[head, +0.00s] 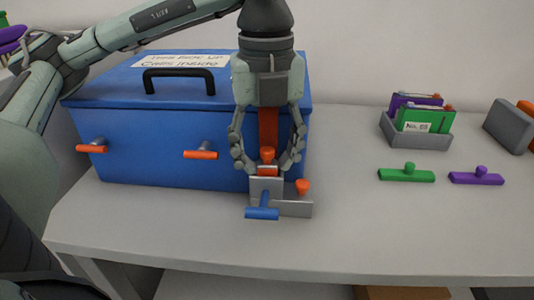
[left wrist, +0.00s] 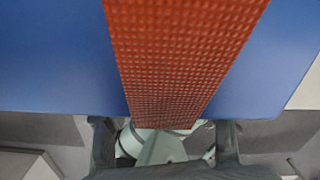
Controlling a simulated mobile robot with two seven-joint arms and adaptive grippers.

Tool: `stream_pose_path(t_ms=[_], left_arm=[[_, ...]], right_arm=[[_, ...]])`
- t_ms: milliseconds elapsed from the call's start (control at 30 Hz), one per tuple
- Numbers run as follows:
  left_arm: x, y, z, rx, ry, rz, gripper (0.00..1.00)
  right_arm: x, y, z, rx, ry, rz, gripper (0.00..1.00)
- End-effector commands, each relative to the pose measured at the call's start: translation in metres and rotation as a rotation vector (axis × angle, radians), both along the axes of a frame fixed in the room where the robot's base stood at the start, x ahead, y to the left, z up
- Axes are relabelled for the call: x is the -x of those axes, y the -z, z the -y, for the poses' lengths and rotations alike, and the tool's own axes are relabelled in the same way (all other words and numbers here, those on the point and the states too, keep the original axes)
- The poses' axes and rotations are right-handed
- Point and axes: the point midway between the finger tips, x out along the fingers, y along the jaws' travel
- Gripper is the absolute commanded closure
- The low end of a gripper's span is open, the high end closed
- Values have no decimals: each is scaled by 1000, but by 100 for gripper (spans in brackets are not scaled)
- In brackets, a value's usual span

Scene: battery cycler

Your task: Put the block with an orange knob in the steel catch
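My left gripper (head: 267,168) points down in front of the blue box. Its fingers are spread, with gaps to the orange knob (head: 268,154) and small orange piece between them. These sit at the top of the grey steel catch (head: 267,188). A second orange knob (head: 303,187) stands on a low grey plate (head: 294,208) at the catch's right. A red-orange strip (head: 268,124) shows between the fingers; in the left wrist view a textured red strip (left wrist: 185,60) fills the middle. Whether either knob belongs to a separate block is unclear. My right gripper is not in view.
The blue box (head: 140,120) has a black handle (head: 180,72) and orange-ended pegs (head: 200,154). A blue T-shaped piece (head: 262,213) projects before the catch. Green (head: 406,175) and purple (head: 476,178) knobbed bars lie right, near a grey holder (head: 416,141). The front-right tabletop is clear.

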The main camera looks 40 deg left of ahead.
Motion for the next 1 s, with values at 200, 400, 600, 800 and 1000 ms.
stream_pose_path(t_ms=[200, 400, 600, 800, 1000], left_arm=[[3, 4, 0, -4, 4, -16, 61], [3, 3, -1, -5, 3, -16, 61], [3, 0, -1, -6, 1, -14, 61], [2, -17, -1, -5, -1, -8, 61], [0, -66, -1, -2, 0, -1, 61]], right_arm=[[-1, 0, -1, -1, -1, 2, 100], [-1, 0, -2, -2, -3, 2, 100], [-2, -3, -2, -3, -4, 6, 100], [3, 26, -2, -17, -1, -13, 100], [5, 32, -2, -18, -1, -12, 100]])
